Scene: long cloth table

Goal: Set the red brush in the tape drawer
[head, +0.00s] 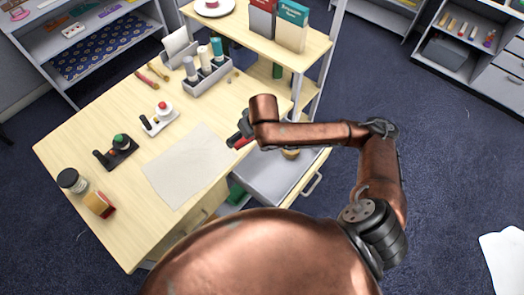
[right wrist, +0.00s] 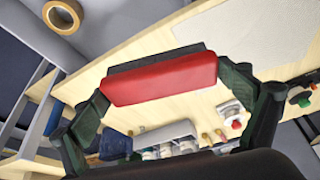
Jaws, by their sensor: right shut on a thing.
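The red brush (right wrist: 162,80) is a red block with a dark strip along one long side. In the right wrist view it spans between the two fingers of my right gripper (right wrist: 163,77), which is shut on it. In the head view the right gripper (head: 243,132) is near the table's right edge beside the open drawer, mostly hidden by my arm; a bit of red brush (head: 241,143) shows. The grey drawer (head: 262,175) is pulled out, with a tape roll (head: 291,154) inside. The tape roll also shows in the right wrist view (right wrist: 62,16). My left gripper is out of view.
On the table (head: 75,142) lie a pale sheet (head: 188,165), a red-button device (head: 162,115), a green-button device (head: 118,150), a jar (head: 70,180) and a yellow-brown item (head: 98,205). A grey bottle rack (head: 208,78) stands at the back. A shelf (head: 318,45) adjoins behind the drawer.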

